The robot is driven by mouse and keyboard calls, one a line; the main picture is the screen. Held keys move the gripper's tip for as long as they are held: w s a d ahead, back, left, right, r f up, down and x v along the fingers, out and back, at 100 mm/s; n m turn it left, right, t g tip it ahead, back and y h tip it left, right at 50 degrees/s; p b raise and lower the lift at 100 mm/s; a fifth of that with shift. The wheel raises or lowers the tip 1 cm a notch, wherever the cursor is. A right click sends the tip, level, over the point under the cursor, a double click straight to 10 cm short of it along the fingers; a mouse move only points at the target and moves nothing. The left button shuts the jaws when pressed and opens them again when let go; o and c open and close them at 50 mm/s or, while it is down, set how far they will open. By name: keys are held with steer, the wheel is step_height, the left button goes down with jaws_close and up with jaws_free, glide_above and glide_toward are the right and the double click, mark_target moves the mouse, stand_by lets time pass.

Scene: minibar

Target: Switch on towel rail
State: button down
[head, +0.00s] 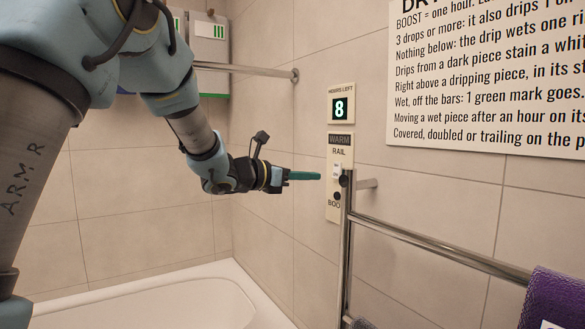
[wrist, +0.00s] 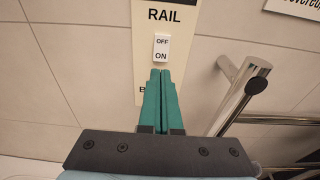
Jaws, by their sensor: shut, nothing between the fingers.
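The towel rail switch panel (head: 339,190) is a cream plate on the tiled wall, labelled RAIL. In the wrist view, its white rocker switch (wrist: 161,48) is marked OFF at the top and ON at the bottom. My gripper (head: 320,176) has green fingers, shut and empty, pointing at the panel. In the wrist view the fingertips (wrist: 160,71) appear just below the ON end of the switch; I cannot tell whether they touch it. The chrome towel rail (head: 440,250) stands right of the panel. The lower label, starting with B, is partly hidden by the fingers.
A display (head: 340,108) above the panel reads 8, under HOURS LEFT. A rail post (wrist: 238,100) with a dark knob is close to the right of my fingers. A purple towel (head: 555,300) hangs at lower right. A bathtub (head: 150,305) lies below; a printed sign (head: 490,75) is on the wall.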

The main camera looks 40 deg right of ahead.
mark_target(335, 177)
steer(key=d, duration=0.1)
steer(key=d+p, duration=0.1)
steer(key=d, duration=0.1)
steer(key=d+p, duration=0.1)
steer(key=d, duration=0.1)
steer(key=shift+s+d+f, duration=0.1)
steer(key=shift+s+f, duration=0.05)
steer(key=shift+f, duration=0.2)
steer(key=b, duration=0.2)
steer(key=shift+d+f+b, duration=0.2)
steer(key=shift+d+b, duration=0.05)
steer(key=shift+b, duration=0.1)
steer(key=shift+r, duration=0.15)
